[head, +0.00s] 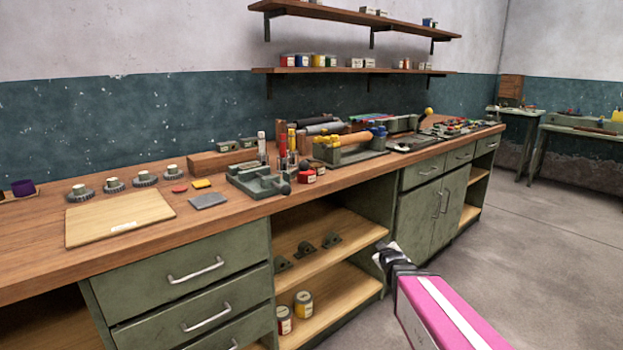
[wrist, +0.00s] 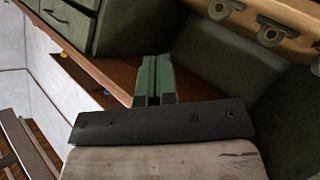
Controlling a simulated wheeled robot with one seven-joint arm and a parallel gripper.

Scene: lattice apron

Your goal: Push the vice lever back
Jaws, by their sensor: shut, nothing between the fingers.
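A grey-green vice (head: 257,181) sits near the front edge of the wooden workbench (head: 150,246), left of centre in the head view. A dark rounded part sticks out at its front right; its lever is too small to tell apart clearly. My gripper (head: 382,252) is in front of the bench, to the right of the vice and lower in the picture, apart from it. In the wrist view my gripper (wrist: 153,66) shows green fingers shut together, with nothing between them. The vice does not show clearly in the wrist view.
Open shelves hold brackets (head: 305,248) and cans. Floor at right is clear.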

